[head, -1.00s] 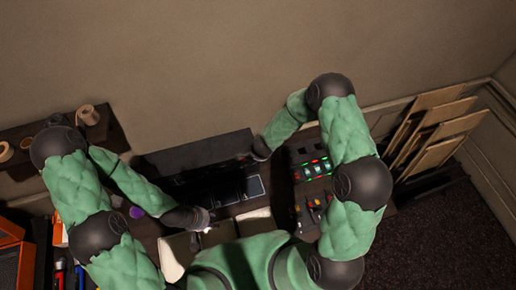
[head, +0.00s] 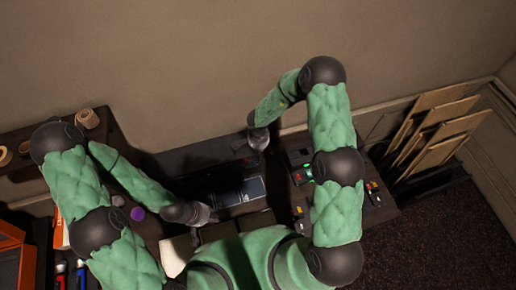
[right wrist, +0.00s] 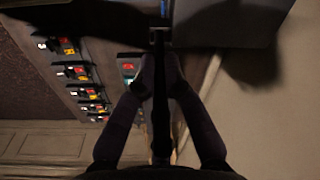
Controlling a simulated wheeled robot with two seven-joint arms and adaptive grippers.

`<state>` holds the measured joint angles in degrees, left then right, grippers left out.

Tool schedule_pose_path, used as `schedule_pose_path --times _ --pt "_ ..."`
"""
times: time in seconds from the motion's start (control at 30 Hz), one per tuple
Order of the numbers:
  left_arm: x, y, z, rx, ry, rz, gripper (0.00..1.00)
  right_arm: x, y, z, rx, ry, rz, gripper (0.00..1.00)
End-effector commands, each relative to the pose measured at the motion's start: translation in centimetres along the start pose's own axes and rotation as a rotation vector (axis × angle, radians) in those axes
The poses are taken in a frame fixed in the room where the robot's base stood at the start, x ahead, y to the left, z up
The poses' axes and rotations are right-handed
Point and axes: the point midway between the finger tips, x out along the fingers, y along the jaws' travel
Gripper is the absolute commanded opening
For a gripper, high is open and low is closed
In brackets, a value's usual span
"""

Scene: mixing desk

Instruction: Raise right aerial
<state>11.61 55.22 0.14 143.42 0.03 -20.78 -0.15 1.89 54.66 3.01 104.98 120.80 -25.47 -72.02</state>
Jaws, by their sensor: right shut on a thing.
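My right gripper (head: 259,141) is above the back edge of the dark desk unit (head: 210,152), near the wall. In the right wrist view my right gripper (right wrist: 161,62) has its two fingers closed together on a thin dark upright rod, the aerial (right wrist: 161,120). The rod runs between the fingers, towards a small bracket beside a dark box (right wrist: 225,18). The aerial is too small and dark to make out in the head view. My left gripper (head: 208,214) hangs low over the desk at the left; its fingers are too dark to read.
A panel of coloured switches (right wrist: 75,70) lies beside the right gripper; a green light (head: 308,172) shows there in the head view. Boards (head: 435,125) lean at the right. Tape rolls (head: 88,118) sit on the left shelf. The wall is close behind the right gripper.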

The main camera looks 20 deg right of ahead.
Motion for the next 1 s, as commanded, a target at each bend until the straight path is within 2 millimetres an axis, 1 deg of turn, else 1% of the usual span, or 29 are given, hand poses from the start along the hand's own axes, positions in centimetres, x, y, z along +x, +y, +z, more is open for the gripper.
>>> schedule_pose_path --times 0.03,0.77,0.8,0.87,0.9,1.0 --pt "0.02 -0.01 0.00 0.000 0.000 0.000 0.35 -0.13 -0.01 -0.57 0.004 0.003 0.007 0.00" --pt "0.00 0.00 0.01 0.000 0.000 0.000 0.35 -0.24 0.06 -0.18 -0.002 -0.025 0.031 0.00" --pt "0.00 0.00 0.01 0.000 0.000 0.000 0.35 -0.24 0.05 -0.18 -0.002 -0.025 0.031 0.16" --pt "0.00 0.00 0.01 0.000 0.000 0.000 0.35 -0.24 0.05 -0.16 -0.001 -0.025 0.031 0.33" --pt "0.00 0.00 0.01 0.000 0.000 0.000 0.35 -0.23 0.06 -0.11 -0.002 -0.026 0.031 0.35" --pt "0.00 0.00 0.01 0.000 0.000 0.000 0.35 -0.18 0.09 0.01 -0.003 -0.027 0.032 0.35"
